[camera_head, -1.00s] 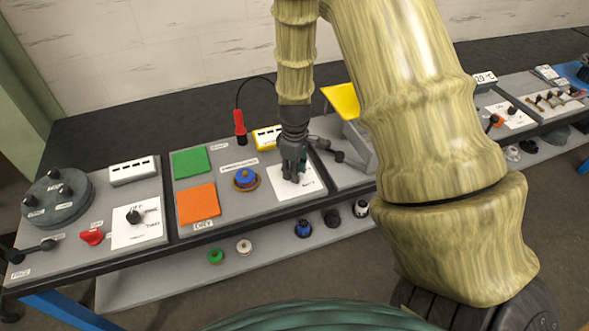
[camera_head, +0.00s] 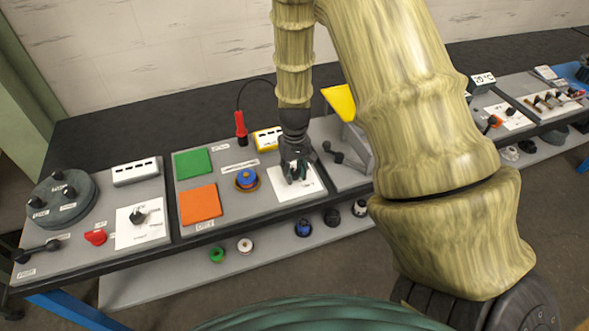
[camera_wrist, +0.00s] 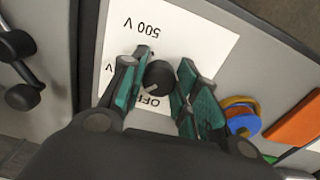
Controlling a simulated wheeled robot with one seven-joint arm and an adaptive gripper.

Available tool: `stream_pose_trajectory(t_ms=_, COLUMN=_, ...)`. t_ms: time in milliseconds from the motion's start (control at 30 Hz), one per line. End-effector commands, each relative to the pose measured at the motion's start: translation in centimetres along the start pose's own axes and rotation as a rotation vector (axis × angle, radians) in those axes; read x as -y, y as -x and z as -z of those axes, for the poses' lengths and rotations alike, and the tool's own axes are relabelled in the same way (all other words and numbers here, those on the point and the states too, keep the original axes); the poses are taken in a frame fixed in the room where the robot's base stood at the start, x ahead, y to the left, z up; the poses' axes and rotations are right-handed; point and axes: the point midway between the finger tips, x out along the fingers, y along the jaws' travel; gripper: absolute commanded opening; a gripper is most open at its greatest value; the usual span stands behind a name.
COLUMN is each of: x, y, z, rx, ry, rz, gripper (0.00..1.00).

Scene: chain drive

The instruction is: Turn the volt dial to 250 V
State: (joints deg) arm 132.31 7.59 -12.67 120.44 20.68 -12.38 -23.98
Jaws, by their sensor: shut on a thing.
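The volt dial is a black knob (camera_wrist: 159,76) on a white plate (camera_wrist: 190,38) in the wrist view. The plate appears upside down there, with "500 V" at its top, a partly hidden label ending in V at the left, and "OFF" below the knob. A pale mark on the knob points toward the lower left, near OFF; its exact reading is unclear. My gripper (camera_wrist: 163,73) has its green-padded fingers shut on the knob, one on each side. In the head view my gripper (camera_head: 295,172) points down over the white plate (camera_head: 312,183) and hides most of the knob.
A grey box with a yellow flap (camera_head: 341,101) is close on the right.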

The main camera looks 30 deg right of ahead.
Motion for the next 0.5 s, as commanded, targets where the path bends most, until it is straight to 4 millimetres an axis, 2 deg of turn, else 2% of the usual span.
stream_pose_trajectory(t_ms=200, x=0.0, y=0.17, z=0.12, rx=-0.003, ry=-0.192, rz=-0.001, gripper=0.07)
stream_pose_trajectory(t_ms=500, x=0.03, y=0.12, z=0.14, rx=-0.003, ry=-0.387, rz=-0.001, gripper=0.07)
